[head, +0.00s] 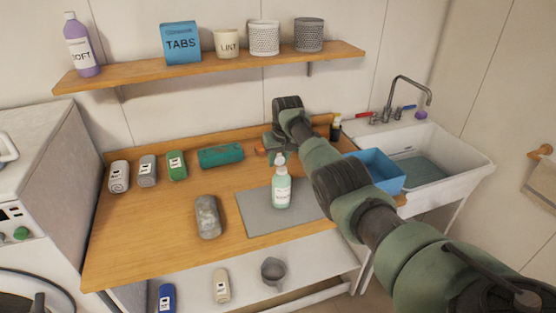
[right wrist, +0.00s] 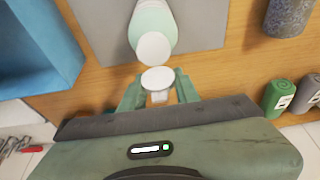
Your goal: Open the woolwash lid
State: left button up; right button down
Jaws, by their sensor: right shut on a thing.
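The woolwash bottle (head: 282,190), pale mint with a white label, stands upright on the grey mat (head: 250,211). It also shows at the top of the right wrist view (right wrist: 153,15). A round white bottle top (right wrist: 153,48) faces that camera. A second white disc, the lid (right wrist: 157,80), is between the fingers of my right gripper (right wrist: 158,94), which is shut on it. The two discs look separate in that view; whether a hinge joins them I cannot tell. In the head view my right gripper (head: 272,153) is behind the bottle's top, partly hidden. My left gripper is not in view.
A blue bin (head: 378,170) stands right of the mat, near the sink (head: 448,150). A grey cylinder (head: 208,217) lies left of the mat. A shelf (head: 210,67) hangs above.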

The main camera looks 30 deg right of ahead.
aim_at(281, 167)
jog(key=c, duration=1.1)
grip_release()
jog(key=shift+f, duration=0.15)
jog(key=shift+r, duration=0.5)
jog(key=b+v, duration=0.1)
jog(key=v, duration=0.5)
jog(key=shift+s+r, duration=0.25)
jog(key=shift+r, duration=0.1)
